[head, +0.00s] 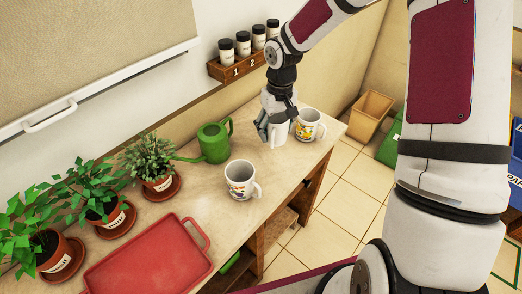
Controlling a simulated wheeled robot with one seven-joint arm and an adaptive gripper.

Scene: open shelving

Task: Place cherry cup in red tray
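The red tray (150,262) lies on the worktop at the lower left. No cherry print is clear enough to name the cherry cup. A white cup (279,135) with no print showing stands under my gripper (277,120), whose fingers are around its upper part. I cannot tell whether they are closed on it. A cup with a yellow and red print (308,126) stands just right of it, by the worktop's edge. Another cup with a dark and yellow print (240,181) stands nearer, between my gripper and the tray.
A green watering can (214,143) stands behind the cups. Potted plants (102,205) on saucers line the wall at left. A wooden rack (236,70) with several black-lidded jars hangs on the wall. The worktop between the near cup and the tray is clear.

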